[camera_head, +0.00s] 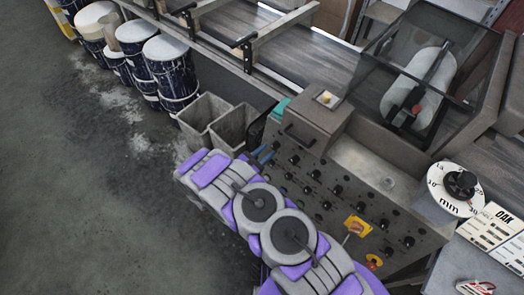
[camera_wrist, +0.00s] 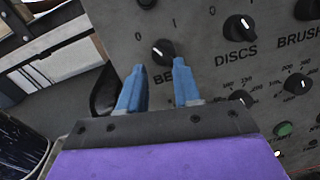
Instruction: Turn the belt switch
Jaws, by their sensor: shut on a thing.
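The belt switch (camera_wrist: 163,48) is a black knob with a white mark on the grey control panel (camera_wrist: 205,50). Its label shows only "BE" beside my fingers. My gripper (camera_wrist: 160,66) has two blue fingers, one on each side of the knob's lower part, shut on it. In the head view my gripper (camera_head: 262,153) is at the panel's left end, and my arm hides part of the panel. The belt switch cannot be made out there.
The DISCS knob (camera_wrist: 240,27) is to the right, with smaller knobs below. In the head view grey bins (camera_head: 231,127) stand left of the panel, with paint-stained drums (camera_head: 170,67) beyond. A round mm dial (camera_head: 455,189) is at right. Open floor lies left.

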